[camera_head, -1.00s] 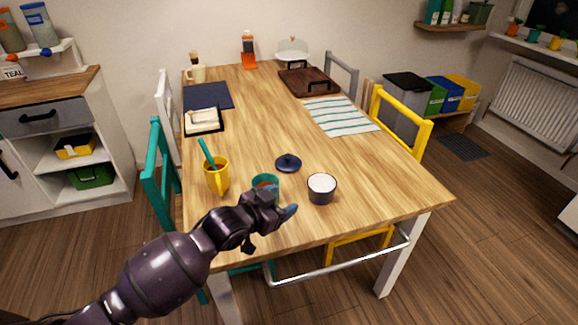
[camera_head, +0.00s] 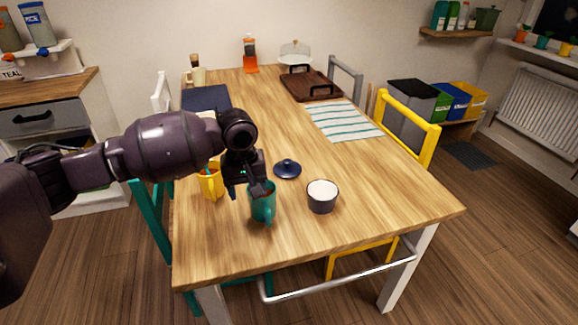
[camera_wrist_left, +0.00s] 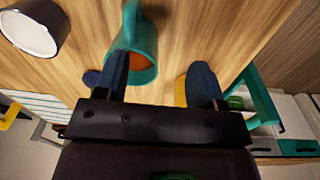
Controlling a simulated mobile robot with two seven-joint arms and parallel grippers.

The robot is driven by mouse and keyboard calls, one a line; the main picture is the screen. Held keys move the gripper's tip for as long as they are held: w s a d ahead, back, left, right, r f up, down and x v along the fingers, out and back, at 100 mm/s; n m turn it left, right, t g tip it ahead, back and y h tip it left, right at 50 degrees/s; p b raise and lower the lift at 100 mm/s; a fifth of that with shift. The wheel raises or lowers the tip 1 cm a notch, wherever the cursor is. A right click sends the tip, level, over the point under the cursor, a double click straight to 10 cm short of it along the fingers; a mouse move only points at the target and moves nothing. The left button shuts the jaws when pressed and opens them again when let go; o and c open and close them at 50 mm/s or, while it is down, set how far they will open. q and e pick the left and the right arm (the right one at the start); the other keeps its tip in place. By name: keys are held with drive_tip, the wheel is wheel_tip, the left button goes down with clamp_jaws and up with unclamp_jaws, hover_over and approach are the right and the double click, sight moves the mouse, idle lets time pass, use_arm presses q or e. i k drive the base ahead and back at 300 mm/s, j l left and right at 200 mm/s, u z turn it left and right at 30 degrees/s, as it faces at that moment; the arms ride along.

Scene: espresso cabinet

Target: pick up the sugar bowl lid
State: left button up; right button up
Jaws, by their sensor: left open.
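The sugar bowl lid (camera_head: 287,169), dark blue with a small knob, lies on the wooden table. Its edge shows in the left wrist view (camera_wrist_left: 91,78), partly hidden behind a finger and the teal mug. A dark cup-like bowl (camera_head: 322,199) with a pale top stands to its right and nearer; it also shows in the left wrist view (camera_wrist_left: 30,32). My left gripper (camera_head: 249,190) is open, pointing down, left of and nearer than the lid, beside the teal mug. My right gripper is not in view.
The teal mug (camera_head: 263,207) is close to the left fingers; whether they touch is unclear. The yellow mug (camera_head: 210,187) stands just left of them. The striped cloth (camera_head: 342,119) and brown tray (camera_head: 312,86) lie farther back.

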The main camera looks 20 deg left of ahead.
sight(287, 169)
drive_tip(key=i, duration=0.95)
